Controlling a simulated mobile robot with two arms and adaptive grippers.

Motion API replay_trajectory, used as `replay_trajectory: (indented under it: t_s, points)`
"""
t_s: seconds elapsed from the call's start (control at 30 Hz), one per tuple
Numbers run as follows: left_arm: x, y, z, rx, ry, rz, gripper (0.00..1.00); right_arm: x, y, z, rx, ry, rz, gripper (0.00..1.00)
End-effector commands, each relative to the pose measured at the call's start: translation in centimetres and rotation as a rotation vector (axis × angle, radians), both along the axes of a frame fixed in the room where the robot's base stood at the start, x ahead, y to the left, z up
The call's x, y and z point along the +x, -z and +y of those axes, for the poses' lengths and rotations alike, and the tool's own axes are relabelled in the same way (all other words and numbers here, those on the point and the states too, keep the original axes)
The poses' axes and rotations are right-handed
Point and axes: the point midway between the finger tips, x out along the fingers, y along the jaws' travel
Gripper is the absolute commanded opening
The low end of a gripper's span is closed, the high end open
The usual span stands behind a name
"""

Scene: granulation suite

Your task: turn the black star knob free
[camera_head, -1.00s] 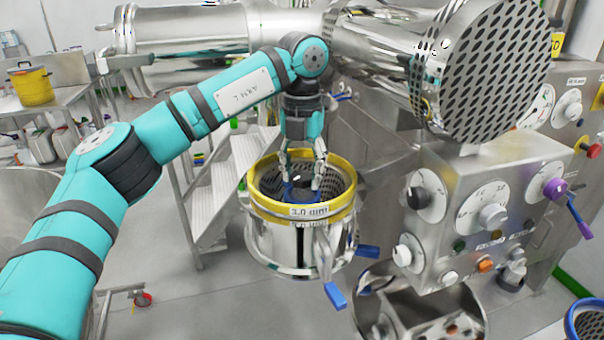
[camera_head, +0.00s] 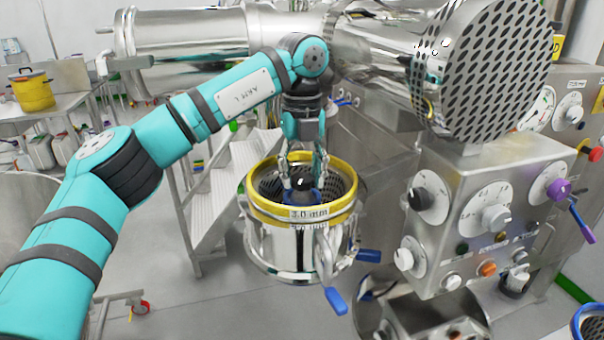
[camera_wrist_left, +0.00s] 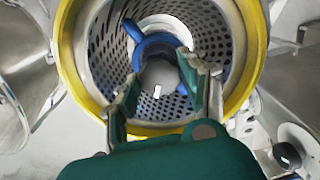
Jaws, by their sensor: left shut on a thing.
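The black star knob (camera_head: 303,184) shows as a small dark round shape low inside the yellow-rimmed screen basket (camera_head: 262,211), just above a blue hub. My left gripper (camera_head: 302,181) reaches down into the basket from above, its two fingers shut on the knob's sides. In the left wrist view, the fingers (camera_wrist_left: 163,82) flank a grey, shiny round part at the centre of the blue hub (camera_wrist_left: 139,37). The knob's star outline and exact finger contact are hard to make out there. My right gripper is not in view.
The basket sits on a steel housing (camera_head: 290,250) with blue-handled clamps (camera_head: 335,300) at its front right. A control panel (camera_head: 440,200) with dials stands close on the right. A large perforated drum (camera_head: 490,75) hangs above it. White steps (camera_head: 235,165) stand behind left.

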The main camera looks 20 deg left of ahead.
Motion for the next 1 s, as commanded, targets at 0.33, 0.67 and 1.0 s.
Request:
replay_trajectory:
  t_s: [0.33,0.67,1.0]
  points:
    - [0.0,-0.1,0.0,-0.001,-0.004,-0.002,0.11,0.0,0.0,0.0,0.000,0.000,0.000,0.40]
    - [0.0,0.0,0.0,-0.001,-0.003,-0.001,0.67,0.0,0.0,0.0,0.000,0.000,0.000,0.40]
    - [0.0,-2.4,-0.1,-0.001,-0.001,-0.003,0.67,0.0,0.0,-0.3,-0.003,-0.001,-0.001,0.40]
